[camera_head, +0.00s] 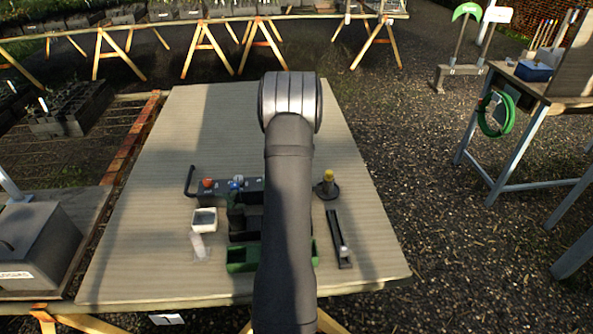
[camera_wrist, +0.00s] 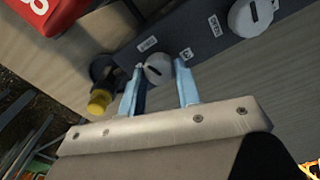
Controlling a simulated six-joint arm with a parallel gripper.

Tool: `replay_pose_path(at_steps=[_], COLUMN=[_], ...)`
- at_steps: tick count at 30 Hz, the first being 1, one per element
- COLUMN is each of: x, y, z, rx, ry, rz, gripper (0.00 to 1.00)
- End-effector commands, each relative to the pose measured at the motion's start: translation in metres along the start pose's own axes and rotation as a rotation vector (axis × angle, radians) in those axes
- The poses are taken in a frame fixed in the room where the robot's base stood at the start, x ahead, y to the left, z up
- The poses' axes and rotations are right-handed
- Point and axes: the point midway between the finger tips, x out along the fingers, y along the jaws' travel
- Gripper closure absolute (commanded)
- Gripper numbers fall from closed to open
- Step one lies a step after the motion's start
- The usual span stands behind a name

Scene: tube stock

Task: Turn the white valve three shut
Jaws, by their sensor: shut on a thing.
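The white valve (camera_wrist: 159,72) is a round knob with a dark slot, at the end of the dark valve block (camera_wrist: 178,42) near the yellow-topped post. My gripper (camera_wrist: 160,64) has its two pale blue fingers on either side of this knob, shut on it. A second white knob (camera_wrist: 250,16) is farther along the block at the upper right of the wrist view. Small white labels are on the block, too blurred to read for certain. In the head view, the left part of the block (camera_head: 222,190) shows; my arm hides the right part and my gripper.
A black post with a yellow top (camera_head: 328,186) stands close beside the block's end. A red object (camera_wrist: 45,12) is at the wrist view's top left. A green tray (camera_head: 241,263), a white box (camera_head: 204,220) and a black strip (camera_head: 338,238) lie nearer. The far tabletop is clear.

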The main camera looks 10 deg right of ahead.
Motion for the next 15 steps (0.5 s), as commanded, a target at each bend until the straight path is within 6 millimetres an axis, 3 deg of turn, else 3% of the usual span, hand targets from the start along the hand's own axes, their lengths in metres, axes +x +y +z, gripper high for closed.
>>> replay_pose_path(at_steps=[15], x=[-0.001], y=[0.0002], z=[-0.001], rx=[0.243], ry=[0.004], rz=[-0.001], gripper=[0.93])
